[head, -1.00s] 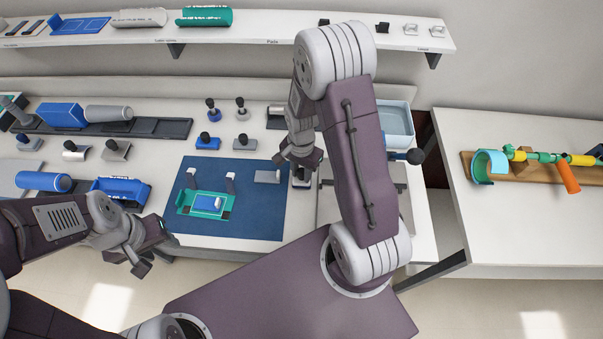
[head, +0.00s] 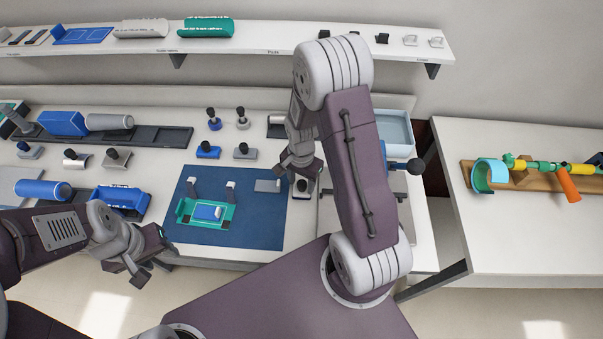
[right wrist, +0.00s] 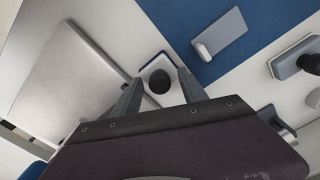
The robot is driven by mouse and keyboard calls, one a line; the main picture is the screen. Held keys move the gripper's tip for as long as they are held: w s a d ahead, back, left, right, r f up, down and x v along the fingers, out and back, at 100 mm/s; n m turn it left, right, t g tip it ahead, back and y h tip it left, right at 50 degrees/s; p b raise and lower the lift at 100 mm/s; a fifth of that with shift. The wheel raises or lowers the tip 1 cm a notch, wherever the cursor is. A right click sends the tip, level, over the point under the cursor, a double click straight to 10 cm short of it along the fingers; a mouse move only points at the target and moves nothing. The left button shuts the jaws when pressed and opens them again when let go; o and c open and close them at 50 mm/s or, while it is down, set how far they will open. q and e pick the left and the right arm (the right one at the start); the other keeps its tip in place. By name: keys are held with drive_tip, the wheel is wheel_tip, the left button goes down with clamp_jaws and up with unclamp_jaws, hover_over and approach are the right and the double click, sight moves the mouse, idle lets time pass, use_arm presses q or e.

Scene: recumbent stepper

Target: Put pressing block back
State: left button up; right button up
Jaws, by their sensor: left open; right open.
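A pressing block with a pale base and a black knob (head: 302,187) stands on the table just right of the blue mat. In the right wrist view its round black knob (right wrist: 159,81) shows from above. My right gripper (head: 299,168) points down over it and partly hides it. In the right wrist view its two fingers (right wrist: 158,84) are apart, one on each side of the knob; I cannot tell whether they touch it. My left gripper (head: 150,268) is open and empty in front of the table's front edge.
A teal fixture (head: 186,212) with a blue-and-white piece lies on the blue mat (head: 262,225). Several black-handled blocks (head: 208,151) stand behind the mat. A grey plate (head: 330,215) is right of the block, and a pale-blue bin (head: 398,124) stands behind it.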

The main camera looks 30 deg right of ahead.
sight(301, 183)
wheel_tip(301, 183, up, 11)
drive_tip(key=s+a+n+t, duration=0.1)
drive_tip(key=s+a+n, duration=0.3)
drive_tip(key=s+n, duration=0.4)
drive_tip(key=n, duration=0.3)
drive_tip(key=shift+a+f+n, duration=0.15)
drive_tip(key=shift+a+n, duration=0.15)
drive_tip(key=shift+s, duration=0.2)
idle(0.4)
